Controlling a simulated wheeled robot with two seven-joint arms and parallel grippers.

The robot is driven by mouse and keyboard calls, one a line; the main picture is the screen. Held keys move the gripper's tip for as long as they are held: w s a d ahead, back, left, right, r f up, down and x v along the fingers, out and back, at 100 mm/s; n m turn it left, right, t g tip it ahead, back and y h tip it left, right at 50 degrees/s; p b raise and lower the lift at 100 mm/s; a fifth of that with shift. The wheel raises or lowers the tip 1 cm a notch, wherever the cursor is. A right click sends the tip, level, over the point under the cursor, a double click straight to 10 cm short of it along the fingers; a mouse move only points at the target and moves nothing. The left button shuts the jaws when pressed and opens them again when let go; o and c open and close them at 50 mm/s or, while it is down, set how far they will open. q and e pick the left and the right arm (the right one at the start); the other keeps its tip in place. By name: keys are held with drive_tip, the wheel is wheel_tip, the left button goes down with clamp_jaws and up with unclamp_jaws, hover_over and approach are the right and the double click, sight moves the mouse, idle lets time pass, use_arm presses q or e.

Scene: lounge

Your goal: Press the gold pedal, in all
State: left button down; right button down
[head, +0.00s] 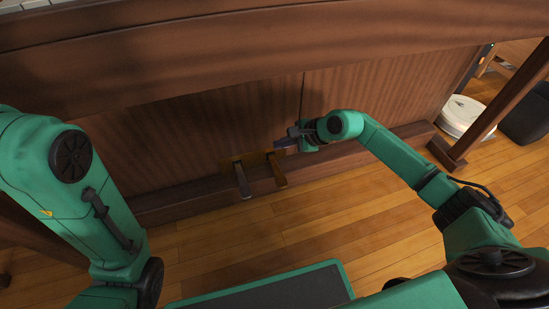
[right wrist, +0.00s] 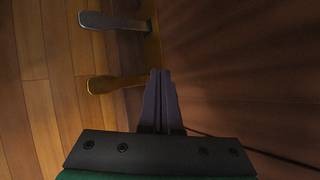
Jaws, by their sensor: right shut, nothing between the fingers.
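The gold pedal (head: 278,173) sticks out from a brass plate (head: 233,163) at the foot of the wooden piano front. A silver-grey pedal (head: 243,186) is just left of it. In the right wrist view the gold pedal (right wrist: 116,83) lies just left of my fingertips, and the silver pedal (right wrist: 113,21) is further up. My right gripper (head: 280,144) is shut and empty, close above the gold pedal near the panel. It also shows in the right wrist view (right wrist: 160,75). I cannot tell whether it touches the pedal. My left gripper is out of view; only its green arm shows.
The piano's wooden front panel (head: 190,130) rises right behind the pedals, with a ledge (head: 340,156) along its foot. A piano leg (head: 447,155) stands at the right. A white round object (head: 462,116) lies beyond it. The wood floor (head: 330,215) before the pedals is clear.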

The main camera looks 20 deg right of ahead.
drive_tip(key=f, duration=0.1)
drive_tip(key=b, duration=0.7)
approach(272, 166)
drive_tip(key=x, duration=0.4)
drive_tip(key=shift+w+a, duration=0.35)
drive_tip(key=shift+a, duration=0.05)
idle(0.9)
drive_tip(key=shift+f+b, duration=0.35)
drive_tip(key=shift+f, duration=0.05)
